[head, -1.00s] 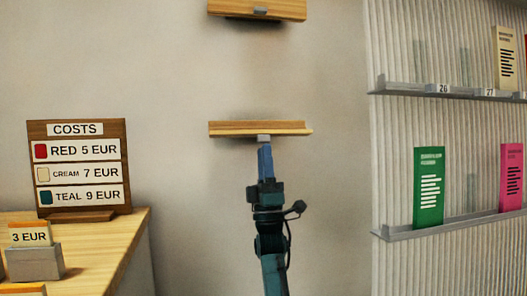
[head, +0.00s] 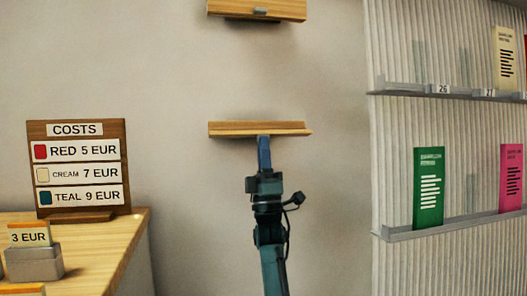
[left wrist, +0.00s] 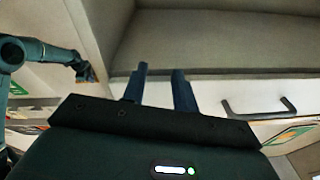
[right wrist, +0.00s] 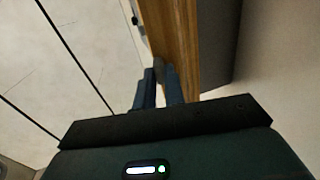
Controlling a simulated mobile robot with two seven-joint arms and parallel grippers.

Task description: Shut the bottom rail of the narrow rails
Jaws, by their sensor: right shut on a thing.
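Two narrow wooden rails are on the wall in the head view. The top rail (head: 257,8) has a small grey handle at its front. The bottom rail (head: 225,129) hangs below it, with my right gripper (head: 263,142) upright under its front middle. In the right wrist view, the fingers of my right gripper (right wrist: 160,90) are shut on the grey handle (right wrist: 159,68) beside the rail's wooden board (right wrist: 172,40). The handle is hidden in the head view. In the left wrist view, my left gripper (left wrist: 160,88) has its fingers apart with nothing between them.
A costs board (head: 78,168) stands on a wooden table (head: 100,255) at the left. Grey shelves (head: 455,227) with coloured cards stand at the right. The wall around the bottom rail is clear. A dark bar handle (left wrist: 260,108) shows in the left wrist view.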

